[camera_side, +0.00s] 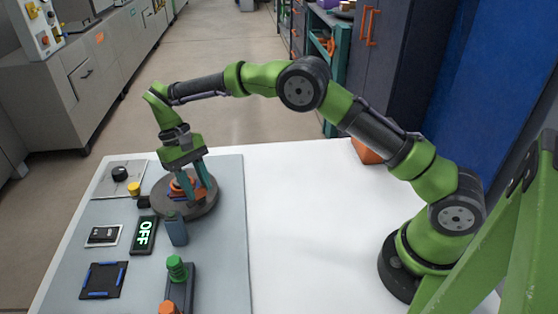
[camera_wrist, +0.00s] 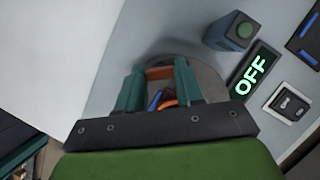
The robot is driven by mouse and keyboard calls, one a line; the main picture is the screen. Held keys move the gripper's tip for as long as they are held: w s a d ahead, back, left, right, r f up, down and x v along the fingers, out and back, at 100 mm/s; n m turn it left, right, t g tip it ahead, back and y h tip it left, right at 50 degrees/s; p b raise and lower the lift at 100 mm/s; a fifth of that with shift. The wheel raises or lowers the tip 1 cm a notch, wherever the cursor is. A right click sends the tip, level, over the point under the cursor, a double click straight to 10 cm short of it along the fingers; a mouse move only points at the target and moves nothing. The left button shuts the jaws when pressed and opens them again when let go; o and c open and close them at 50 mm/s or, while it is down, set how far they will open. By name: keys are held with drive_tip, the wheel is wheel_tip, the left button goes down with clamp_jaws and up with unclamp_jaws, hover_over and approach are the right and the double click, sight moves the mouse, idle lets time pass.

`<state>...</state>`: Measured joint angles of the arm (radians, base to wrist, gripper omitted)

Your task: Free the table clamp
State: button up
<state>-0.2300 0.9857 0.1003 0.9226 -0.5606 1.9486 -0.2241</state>
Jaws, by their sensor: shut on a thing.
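The table clamp appears to be the orange part (camera_side: 178,184) on top of a round dark-grey disc (camera_side: 203,210) at the far end of the grey board. My gripper (camera_side: 193,194) points down over the disc, with its teal fingers around the orange part and shut on it. In the wrist view the fingers (camera_wrist: 158,74) stand either side of orange pieces (camera_wrist: 159,73) and a small blue piece (camera_wrist: 154,101). The fingers and gripper body hide much of the clamp, so its exact shape and position cannot be told.
A black display reading OFF in green (camera_side: 143,235) lies left of the disc. A blue-grey block (camera_side: 176,229) stands close in front of it. The white table at right is clear.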

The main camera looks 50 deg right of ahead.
drive_tip(key=shift+w+n+h, duration=0.1)
drive_tip(key=shift+n+h, duration=0.2)
drive_tip(key=shift+n, duration=0.3)
drive_tip(key=o, duration=1)
drive_tip(key=shift+o, duration=0.2)
drive_tip(key=shift+r, duration=0.1)
wheel_tip(320, 180, up, 10)
drive_tip(key=w, duration=0.1)
drive_tip(key=shift+f, duration=0.2)
